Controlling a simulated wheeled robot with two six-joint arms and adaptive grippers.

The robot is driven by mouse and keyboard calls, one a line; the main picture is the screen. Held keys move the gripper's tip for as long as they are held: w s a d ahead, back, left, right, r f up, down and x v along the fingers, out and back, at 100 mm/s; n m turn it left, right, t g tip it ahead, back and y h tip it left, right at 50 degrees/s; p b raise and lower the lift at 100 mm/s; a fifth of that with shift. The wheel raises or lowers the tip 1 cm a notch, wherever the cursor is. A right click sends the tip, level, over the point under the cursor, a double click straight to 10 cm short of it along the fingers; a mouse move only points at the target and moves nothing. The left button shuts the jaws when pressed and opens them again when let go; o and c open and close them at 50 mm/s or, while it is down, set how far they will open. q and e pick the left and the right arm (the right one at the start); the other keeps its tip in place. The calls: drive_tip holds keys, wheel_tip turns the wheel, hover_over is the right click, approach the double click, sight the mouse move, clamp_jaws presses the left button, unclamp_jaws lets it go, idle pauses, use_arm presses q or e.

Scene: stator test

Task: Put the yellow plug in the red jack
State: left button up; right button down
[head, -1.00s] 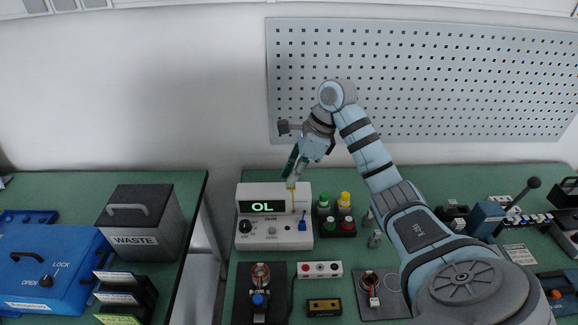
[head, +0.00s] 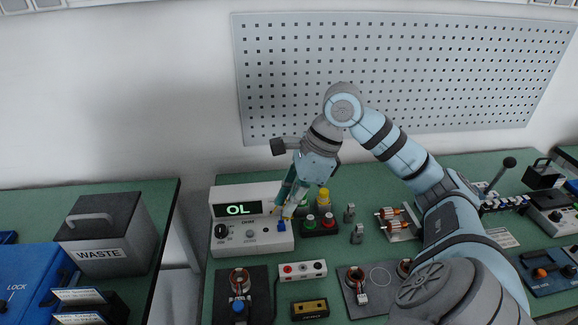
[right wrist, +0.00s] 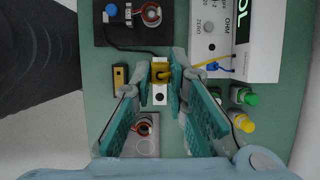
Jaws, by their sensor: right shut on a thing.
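My right gripper (head: 286,205) is shut on the yellow plug, above the right end of the ohm meter in the head view. In the right wrist view the yellow plug (right wrist: 160,72) sits between the fingertips (right wrist: 161,80), with a yellow lead running right to the meter. The white jack block (head: 302,271) lies on the bench in front of the meter, with the red jack (head: 287,269) at its left end. In the right wrist view the plug overlaps the jack block (right wrist: 160,88), hiding part of it; the height gap cannot be told. My left gripper is not in view.
The ohm meter (head: 229,236) reads OL and has a blue plug (head: 282,225) in it. A yellow block (head: 309,309) and stator fixtures (head: 227,290) lie near the jack block. The waste bin (head: 105,235) is left.

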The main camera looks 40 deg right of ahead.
wheel_tip(320, 180, down, 19)
drive_tip(key=b, duration=1.6)
drive_tip(key=shift+r, duration=0.2)
drive_tip(key=shift+f+b, duration=0.35)
drive_tip(key=shift+b, duration=0.3)
drive_tip(key=shift+f, duration=0.3)
drive_tip(key=shift+f+b, duration=0.2)
drive_tip(key=shift+b, duration=0.25)
drive_tip(key=shift+f+b, duration=0.3)
drive_tip(key=c, duration=1.5)
unclamp_jaws()
